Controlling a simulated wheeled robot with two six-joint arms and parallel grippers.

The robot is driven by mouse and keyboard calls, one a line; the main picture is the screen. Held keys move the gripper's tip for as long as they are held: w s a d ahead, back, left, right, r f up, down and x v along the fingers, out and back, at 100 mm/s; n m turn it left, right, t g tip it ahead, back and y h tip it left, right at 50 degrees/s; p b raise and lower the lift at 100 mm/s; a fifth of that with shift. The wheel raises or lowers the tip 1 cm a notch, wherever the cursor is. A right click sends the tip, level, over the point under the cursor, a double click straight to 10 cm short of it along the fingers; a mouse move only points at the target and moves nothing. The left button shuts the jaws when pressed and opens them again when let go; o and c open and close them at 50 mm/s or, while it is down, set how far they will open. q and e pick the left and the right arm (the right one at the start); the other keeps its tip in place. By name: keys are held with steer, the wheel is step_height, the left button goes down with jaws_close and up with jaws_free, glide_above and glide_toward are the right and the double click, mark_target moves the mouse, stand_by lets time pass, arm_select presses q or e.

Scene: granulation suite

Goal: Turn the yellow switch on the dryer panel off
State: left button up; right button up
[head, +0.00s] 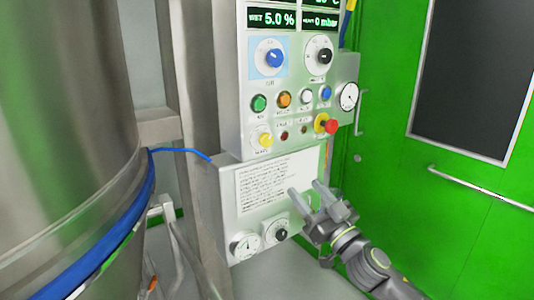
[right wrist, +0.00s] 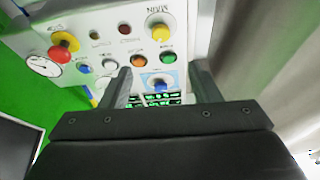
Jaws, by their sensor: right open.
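The yellow switch (head: 264,140) is a round knob low on the left of the grey dryer panel (head: 232,95). It also shows near the top of the right wrist view (right wrist: 160,33), where the panel appears upside down. I cannot read its setting clearly. My right gripper (head: 306,189) is open and empty, in front of the lower part of the panel. In the head view it lies below and right of the yellow switch, apart from it. My left gripper is not in view.
Near the switch are a green button (head: 259,103), an orange button (head: 284,99) and a red mushroom button (head: 331,126) on a yellow base. Blue and black knobs are higher up. A large steel vessel (head: 60,130) stands left, a green door (head: 400,160) right.

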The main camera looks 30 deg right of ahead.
steer(key=r+p, duration=0.1)
steer(key=p, duration=0.4)
glide_toward(268, 142)
steer(key=p+x, duration=0.6)
steer(key=x, duration=0.2)
steer(key=shift+r, duration=0.1)
steer(key=shift+p+x, duration=0.5)
steer(key=shift+x, duration=0.3)
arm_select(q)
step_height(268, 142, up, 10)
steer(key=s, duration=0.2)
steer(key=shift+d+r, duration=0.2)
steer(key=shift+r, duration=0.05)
